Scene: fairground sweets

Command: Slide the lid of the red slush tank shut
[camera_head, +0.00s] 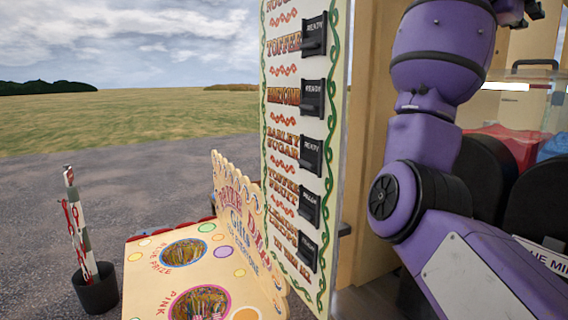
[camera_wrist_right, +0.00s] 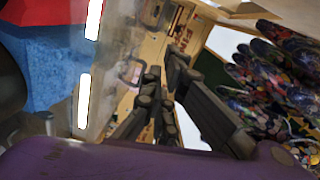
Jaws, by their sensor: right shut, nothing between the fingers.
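Red slush (camera_head: 515,145) shows at the right of the head view, behind my purple right arm, with clear tank walls above it. A dark handle (camera_head: 535,63) sits on top of the clear tank; I cannot tell which tank's lid it belongs to, or how far that lid is open. The red slush also shows at the upper left of the wrist view (camera_wrist_right: 45,10). My right gripper (camera_wrist_right: 160,88) is shut and empty, apart from the slush, in the wrist view. Its fingers are hardly seen in the head view. My left gripper is out of view.
Blue slush (camera_head: 553,148) lies beside the red. A tall sweets panel (camera_head: 290,150) with black READY flaps stands left of my arm. A prize-dip box (camera_head: 215,255) is at lower left, a striped post in a bucket (camera_head: 97,290) beyond. Colourful wrapped bundles (camera_wrist_right: 285,85) are right in the wrist view.

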